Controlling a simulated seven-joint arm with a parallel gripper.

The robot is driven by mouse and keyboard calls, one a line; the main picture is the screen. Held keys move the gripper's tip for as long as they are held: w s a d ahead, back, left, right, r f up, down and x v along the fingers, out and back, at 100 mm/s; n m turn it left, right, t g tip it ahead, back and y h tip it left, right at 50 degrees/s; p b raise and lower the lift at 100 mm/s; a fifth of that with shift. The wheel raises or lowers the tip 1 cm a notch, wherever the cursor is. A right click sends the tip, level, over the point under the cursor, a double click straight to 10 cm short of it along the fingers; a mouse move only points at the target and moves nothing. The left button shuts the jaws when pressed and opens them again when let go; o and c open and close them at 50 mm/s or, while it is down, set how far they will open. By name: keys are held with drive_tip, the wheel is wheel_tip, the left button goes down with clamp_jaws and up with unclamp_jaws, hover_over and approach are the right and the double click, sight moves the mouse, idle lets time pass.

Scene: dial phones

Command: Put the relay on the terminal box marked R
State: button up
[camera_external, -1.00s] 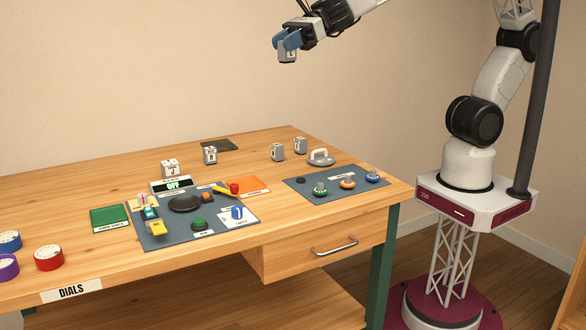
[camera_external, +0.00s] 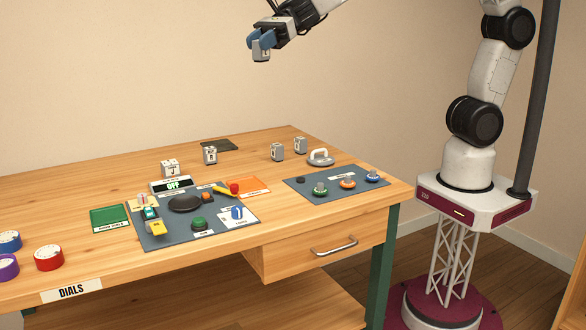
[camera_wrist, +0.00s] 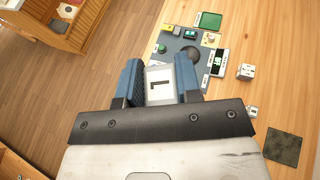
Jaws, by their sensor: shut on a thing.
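My gripper (camera_external: 263,48) is high above the back of the table, with its blue fingers shut on a small pale grey block (camera_external: 261,55). In the wrist view the block (camera_wrist: 160,84) sits between the fingers and bears a dark mark like a 1 or an L. I cannot tell whether it is the relay. Similar small grey boxes stand on the table: one behind the display (camera_external: 169,168), one right of it (camera_external: 210,156), and two farther right, the nearer (camera_external: 277,152) and the farther (camera_external: 300,145). Their marks are too small to read surely, so I cannot tell which bears R.
A dark square (camera_external: 219,145) lies at the table's back. A grey panel (camera_external: 170,237) with knobs and a display reading OFF (camera_external: 171,185) lies in front. Another panel (camera_external: 300,183) and a pale handled thing (camera_external: 320,157) are at the right. Round dials (camera_external: 48,258) sit at left.

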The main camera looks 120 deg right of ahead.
drive_tip(key=w+d+r+n+g+y, duration=0.1)
drive_tip(key=w+d+n+g+y, duration=0.4)
drive_tip(key=d, duration=0.9)
wheel_tip(320, 180, down, 26)
drive_tip(key=w+t, duration=0.1)
drive_tip(key=t, duration=0.1)
drive_tip(key=shift+w+d+r+m+h, duration=0.2)
drive_tip(key=shift+d+m+h, duration=0.1)
drive_tip(key=shift+h, duration=0.1)
drive_tip(key=shift+w, duration=0.1)
hover_over(169, 163)
drive_tip(key=shift+d+f, duration=0.1)
drive_tip(key=shift+f, duration=0.6)
drive_tip(key=shift+f, duration=0.1)
drive_tip(key=shift+f, duration=1.65)
